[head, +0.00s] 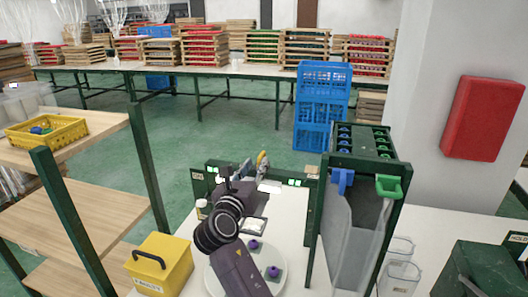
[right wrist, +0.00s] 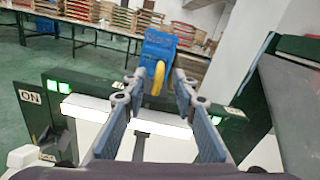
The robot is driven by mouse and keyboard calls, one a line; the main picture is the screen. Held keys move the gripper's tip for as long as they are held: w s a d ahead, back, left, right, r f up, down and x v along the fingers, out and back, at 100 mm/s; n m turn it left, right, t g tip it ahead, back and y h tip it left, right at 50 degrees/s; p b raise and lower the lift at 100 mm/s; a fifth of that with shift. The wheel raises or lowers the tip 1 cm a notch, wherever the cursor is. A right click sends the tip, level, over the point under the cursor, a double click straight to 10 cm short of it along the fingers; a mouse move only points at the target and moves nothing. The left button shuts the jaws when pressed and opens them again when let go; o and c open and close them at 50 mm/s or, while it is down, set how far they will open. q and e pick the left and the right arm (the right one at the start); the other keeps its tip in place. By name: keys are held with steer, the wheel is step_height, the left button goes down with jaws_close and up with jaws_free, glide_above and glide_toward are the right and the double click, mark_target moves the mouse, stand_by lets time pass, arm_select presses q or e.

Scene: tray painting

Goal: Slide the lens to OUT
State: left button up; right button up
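My right gripper (head: 255,168) is in the middle of the head view, reaching toward a low dark green frame (head: 199,190) with green lights. In the right wrist view its fingers (right wrist: 157,92) are apart. A yellow curved piece (right wrist: 158,78) shows between the fingertips, with a gap on both sides; I cannot tell if it is the lens's handle. A bright white bar (right wrist: 88,109) crosses the frame behind the fingers. The frame's left post bears an ON sign (right wrist: 31,97). A label on the right (right wrist: 215,120) is too small to read. The lens itself is not clearly visible. My left gripper is not in view.
A round white plate (head: 216,284) with purple pieces lies under my right arm. A yellow box (head: 165,262) stands to the left. A tall green rack (head: 367,143) with clear panels stands close on the right. Blue crates (head: 322,107) stand behind.

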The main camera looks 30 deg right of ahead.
mark_target(261, 154)
steer(key=shift+w+d+r, duration=0.3)
steer(key=shift+w+d, duration=0.4)
steer(key=shift+d, duration=0.15)
steer(key=x, duration=0.3)
steer(key=shift+w+d+f+p, duration=0.2)
steer(key=shift+f+p, duration=0.05)
steer(key=shift+p, duration=0.05)
steer(key=shift+w+d, duration=0.15)
steer(key=shift+d, duration=0.05)
steer(key=c, duration=0.7)
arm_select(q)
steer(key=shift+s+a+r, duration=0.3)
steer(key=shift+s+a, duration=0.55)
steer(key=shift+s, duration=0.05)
arm_select(e)
jaws_close()
